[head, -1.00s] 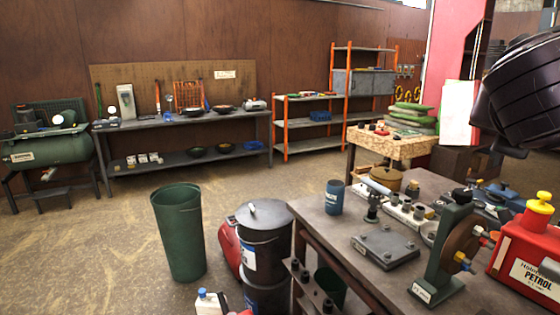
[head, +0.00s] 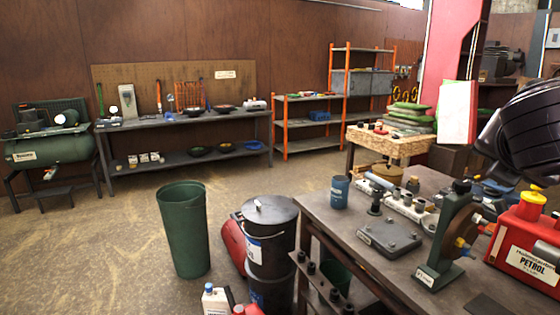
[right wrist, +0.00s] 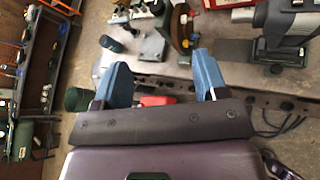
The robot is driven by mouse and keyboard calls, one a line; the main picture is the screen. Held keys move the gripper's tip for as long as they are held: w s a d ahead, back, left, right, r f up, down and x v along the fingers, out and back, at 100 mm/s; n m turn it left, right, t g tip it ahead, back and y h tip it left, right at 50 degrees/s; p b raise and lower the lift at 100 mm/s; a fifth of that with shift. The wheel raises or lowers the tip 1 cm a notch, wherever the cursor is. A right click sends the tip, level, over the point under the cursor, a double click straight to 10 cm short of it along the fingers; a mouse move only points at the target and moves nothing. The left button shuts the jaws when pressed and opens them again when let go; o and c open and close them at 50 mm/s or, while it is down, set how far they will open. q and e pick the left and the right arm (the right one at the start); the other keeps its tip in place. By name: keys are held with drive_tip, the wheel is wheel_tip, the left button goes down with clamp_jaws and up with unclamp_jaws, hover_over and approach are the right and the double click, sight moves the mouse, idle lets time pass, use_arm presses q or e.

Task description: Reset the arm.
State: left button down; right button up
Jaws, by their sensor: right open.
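My right gripper (right wrist: 161,66) shows in the right wrist view with its two blue fingers spread apart and nothing between them. It hangs above the floor at the near edge of a workbench. In the head view a dark link of my right arm (head: 532,125) comes in at the right edge, above the workbench (head: 340,225); the gripper itself is out of that view. My left gripper is not in view.
The bench holds a red petrol can (head: 520,250), a green grinder-like stand (head: 440,255), a flat metal plate (head: 389,236) and a blue cup (head: 340,190). A black bin (head: 268,235) and a green bin (head: 185,230) stand left of it. Open floor lies further left.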

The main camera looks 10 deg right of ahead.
drive_tip(key=s+d+f+m+g+y, duration=0.25)
drive_tip(key=f+m, duration=0.25)
drive_tip(key=f, duration=0.9)
drive_tip(key=s+d+f+m+g+y, duration=0.1)
drive_tip(key=s+f+m+y, duration=0.3)
drive_tip(key=f, duration=1.1)
drive_tip(key=s+a+f+m+g+y, duration=0.1)
drive_tip(key=s+a+f+m, duration=0.4)
drive_tip(key=a+f+m, duration=0.25)
drive_tip(key=s+a+f+m+g+y, duration=0.1)
drive_tip(key=s+a+f+m, duration=0.45)
drive_tip(key=a+f, duration=0.3)
use_arm(q)
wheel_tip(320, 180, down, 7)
drive_tip(key=b, duration=0.7)
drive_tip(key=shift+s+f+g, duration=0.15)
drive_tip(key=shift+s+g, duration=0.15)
use_arm(e)
drive_tip(key=w+f+t, duration=0.3)
drive_tip(key=w+f, duration=0.1)
drive_tip(key=f, duration=0.5)
drive_tip(key=w+f+t, duration=0.3)
drive_tip(key=f+t, duration=0.1)
drive_tip(key=f, duration=0.5)
drive_tip(key=shift+w+n+y, duration=0.3)
drive_tip(key=shift+w+y, duration=0.05)
drive_tip(key=shift+w, duration=0.05)
drive_tip(key=shift+r, duration=0.1)
